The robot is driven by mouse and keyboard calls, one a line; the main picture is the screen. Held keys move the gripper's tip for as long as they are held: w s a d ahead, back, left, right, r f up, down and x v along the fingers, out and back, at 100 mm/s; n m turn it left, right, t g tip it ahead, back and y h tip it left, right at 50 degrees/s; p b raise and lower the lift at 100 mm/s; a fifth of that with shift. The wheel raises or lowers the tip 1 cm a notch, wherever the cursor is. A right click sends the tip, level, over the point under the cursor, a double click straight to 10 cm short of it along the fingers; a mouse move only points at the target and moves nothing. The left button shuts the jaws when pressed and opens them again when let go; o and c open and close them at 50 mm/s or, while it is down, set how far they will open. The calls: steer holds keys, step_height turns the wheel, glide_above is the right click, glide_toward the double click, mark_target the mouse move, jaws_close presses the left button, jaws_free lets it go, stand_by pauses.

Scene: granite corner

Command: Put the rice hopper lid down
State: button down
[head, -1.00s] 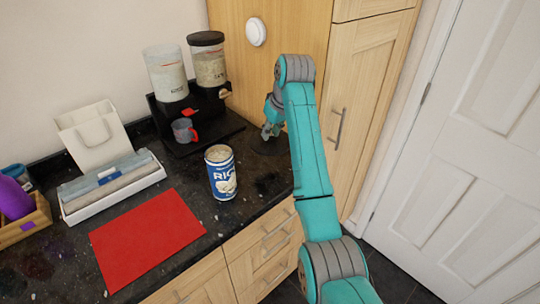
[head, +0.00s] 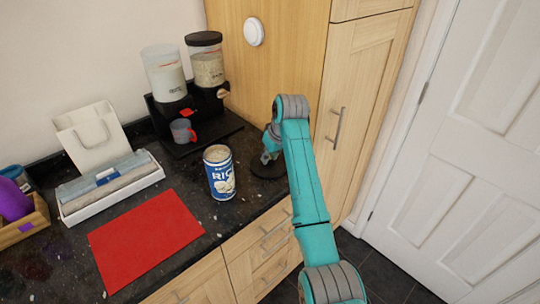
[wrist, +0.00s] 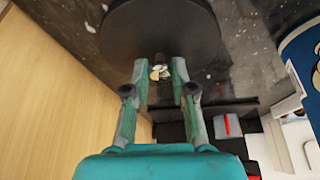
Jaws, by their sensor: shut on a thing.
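The rice hopper lid (head: 268,170) is a dark round disc at the right end of the granite counter, near the wooden cabinet side. It fills the upper middle of the wrist view (wrist: 160,30). My gripper (head: 268,154) is above it, with its two fingers (wrist: 160,82) shut on the lid's small knob. I cannot tell whether the lid touches the counter. The left hopper (head: 166,75), with pale contents, has no dark lid on top. The right hopper (head: 208,68) wears a dark lid.
A blue rice can (head: 220,178) stands left of the lid. A grey mug (head: 183,131) with a red handle sits on the black dispenser base (head: 215,135). A red mat (head: 145,240), a white tray (head: 115,195) and a paper bag (head: 92,135) are farther left.

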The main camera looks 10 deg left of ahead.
steer(key=shift+f, duration=0.15)
steer(key=c, duration=1)
jaws_free()
steer(key=shift+o, duration=0.2)
steer(key=v, duration=1.2)
steer(key=shift+s, duration=0.1)
